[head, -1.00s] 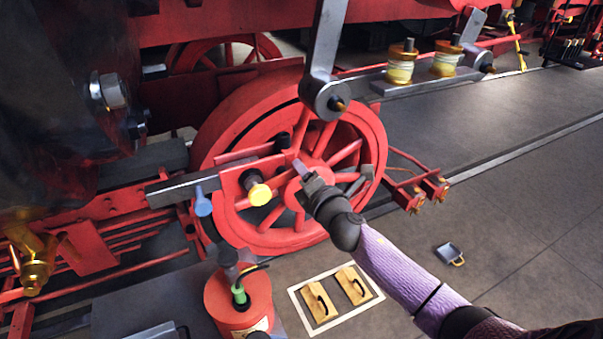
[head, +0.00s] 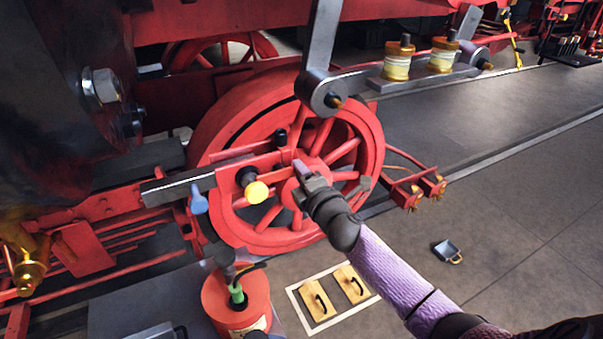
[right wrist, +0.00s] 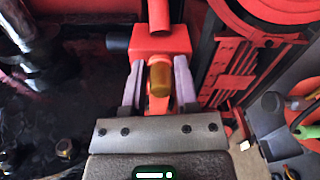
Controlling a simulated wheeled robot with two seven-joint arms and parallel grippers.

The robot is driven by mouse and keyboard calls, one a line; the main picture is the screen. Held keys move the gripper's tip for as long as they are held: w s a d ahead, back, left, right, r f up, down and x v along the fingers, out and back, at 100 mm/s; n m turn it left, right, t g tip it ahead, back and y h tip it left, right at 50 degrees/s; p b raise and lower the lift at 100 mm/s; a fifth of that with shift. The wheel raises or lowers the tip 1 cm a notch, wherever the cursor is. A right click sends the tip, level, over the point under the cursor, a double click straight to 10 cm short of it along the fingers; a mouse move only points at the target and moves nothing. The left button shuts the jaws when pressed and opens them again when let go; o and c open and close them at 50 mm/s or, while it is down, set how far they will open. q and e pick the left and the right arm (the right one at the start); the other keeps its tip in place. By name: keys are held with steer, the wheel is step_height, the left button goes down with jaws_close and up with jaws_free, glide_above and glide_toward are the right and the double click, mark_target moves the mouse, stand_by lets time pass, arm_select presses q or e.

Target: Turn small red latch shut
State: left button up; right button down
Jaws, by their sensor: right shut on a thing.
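My right gripper (head: 298,169) reaches in from the lower right to the right end of a red bracket (head: 250,170) in front of the red spoked wheel (head: 340,210). In the right wrist view, its two pale fingers (right wrist: 160,85) stand on either side of a small red latch (right wrist: 154,104), with an amber rounded piece (right wrist: 160,76) between them. The gripper is shut on the latch, which is mostly hidden by the gripper in the head view. A red block (right wrist: 160,45) is just beyond the fingertips.
A yellow knob (head: 257,192) and a blue-tipped handle (head: 199,202) are left of my right gripper. A red can (head: 233,308) stands below. Two wooden blocks with handles (head: 318,300) lie on the floor by a small pan (head: 446,249). A steel rod (head: 323,50) hangs above.

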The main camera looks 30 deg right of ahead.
steer(key=shift+a+f, duration=0.1)
steer(key=shift+f, duration=0.2)
steer(key=c, duration=0.7)
jaws_free()
steer(key=shift+o, duration=0.8)
steer(key=shift+r, duration=0.15)
steer(key=shift+s, duration=0.15)
steer(key=shift+s, duration=0.4)
steer(key=s, duration=0.9)
steer(key=shift+a+p, duration=0.25)
steer(key=shift+p, duration=0.1)
